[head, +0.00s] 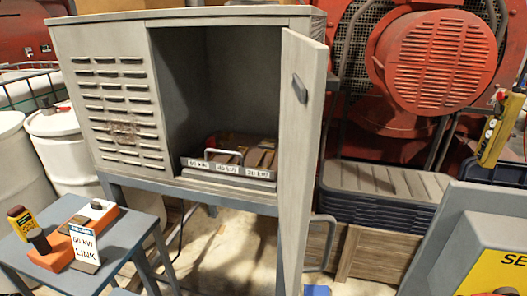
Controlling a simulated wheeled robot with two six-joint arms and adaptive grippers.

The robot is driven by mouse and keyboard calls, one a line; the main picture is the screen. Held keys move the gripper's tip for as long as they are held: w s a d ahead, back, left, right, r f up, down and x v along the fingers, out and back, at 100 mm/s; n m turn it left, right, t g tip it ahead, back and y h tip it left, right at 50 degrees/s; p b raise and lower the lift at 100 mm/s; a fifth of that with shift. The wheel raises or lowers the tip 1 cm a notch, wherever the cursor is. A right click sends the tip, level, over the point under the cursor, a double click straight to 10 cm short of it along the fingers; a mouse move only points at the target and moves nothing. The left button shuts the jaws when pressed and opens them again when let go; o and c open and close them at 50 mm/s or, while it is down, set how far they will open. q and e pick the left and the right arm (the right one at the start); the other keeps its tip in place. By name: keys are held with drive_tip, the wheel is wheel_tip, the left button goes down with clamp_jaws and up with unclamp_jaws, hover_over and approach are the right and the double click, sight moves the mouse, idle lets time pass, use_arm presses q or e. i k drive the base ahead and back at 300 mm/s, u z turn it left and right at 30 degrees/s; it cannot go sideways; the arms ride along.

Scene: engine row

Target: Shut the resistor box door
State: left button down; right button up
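The resistor box (108,92) is a grey cabinet on a blue-grey stand, with a louvred left panel. Its door (299,150) stands wide open on the right side of the opening, swung out toward me and seen nearly edge-on. A dark handle (300,88) sits high on the door. Inside the box is a tray (228,170) with a pale handle and labelled blocks. Neither of my grippers shows in the head view.
A small blue-grey table (120,232) at the lower left holds orange blocks, a yellow-and-black device (28,228) and a "LINK" card (85,247). White drums stand at left. Stacked dark crates (380,215) and a red machine are at right. A grey console (455,235) fills the lower right.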

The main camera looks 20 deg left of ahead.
sight(300, 126)
drive_tip(key=u, duration=2.8)
drive_tip(key=k, duration=0.8)
drive_tip(key=z, duration=1.4)
drive_tip(key=k, duration=0.85)
drive_tip(key=z, duration=1.45)
